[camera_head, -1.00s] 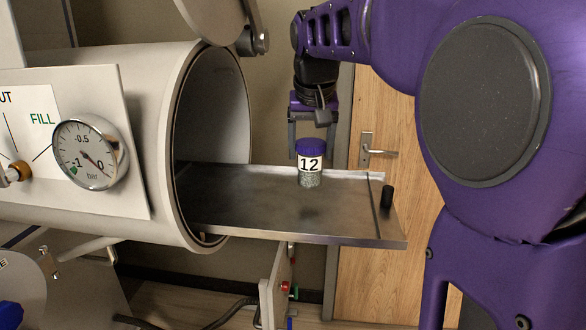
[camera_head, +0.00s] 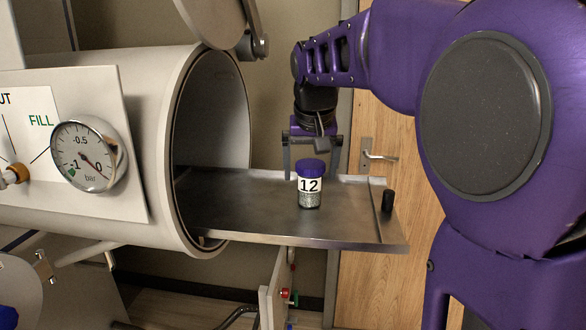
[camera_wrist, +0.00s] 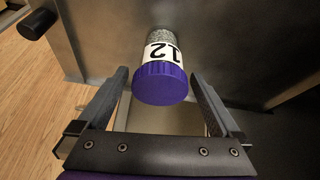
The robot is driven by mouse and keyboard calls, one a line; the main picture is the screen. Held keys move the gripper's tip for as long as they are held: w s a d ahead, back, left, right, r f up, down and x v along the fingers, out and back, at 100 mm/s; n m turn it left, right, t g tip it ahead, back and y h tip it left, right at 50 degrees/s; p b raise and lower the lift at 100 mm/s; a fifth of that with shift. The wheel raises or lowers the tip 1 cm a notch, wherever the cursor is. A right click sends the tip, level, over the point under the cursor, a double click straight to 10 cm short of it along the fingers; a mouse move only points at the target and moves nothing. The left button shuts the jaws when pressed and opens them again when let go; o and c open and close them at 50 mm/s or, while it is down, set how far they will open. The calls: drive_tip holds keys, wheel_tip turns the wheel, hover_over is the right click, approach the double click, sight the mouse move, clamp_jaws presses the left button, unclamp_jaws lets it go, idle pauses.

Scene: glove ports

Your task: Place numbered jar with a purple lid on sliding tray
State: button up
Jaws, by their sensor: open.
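The jar (camera_head: 310,184) has a purple lid and a white label reading 12. It stands upright on the metal sliding tray (camera_head: 250,215), toward its outer end. My gripper (camera_head: 312,172) is open, behind the jar in the head view, with its fingers apart on either side. In the wrist view the jar (camera_wrist: 160,68) shows beyond and between the open fingers of my gripper (camera_wrist: 160,85), lid nearest the camera. The fingers do not appear to touch it. The tray (camera_wrist: 110,25) also shows there.
The tray extends from the open round chamber (camera_head: 212,130) at left. A black knob (camera_head: 388,201) stands at the tray's outer end. A pressure gauge (camera_head: 88,155) is on the chamber's side. A round door (camera_head: 215,18) hangs above the opening. The tray is otherwise clear.

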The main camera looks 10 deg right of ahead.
drive_tip(key=p+v, duration=0.2)
drive_tip(key=v, duration=1)
drive_tip(key=shift+r, duration=0.2)
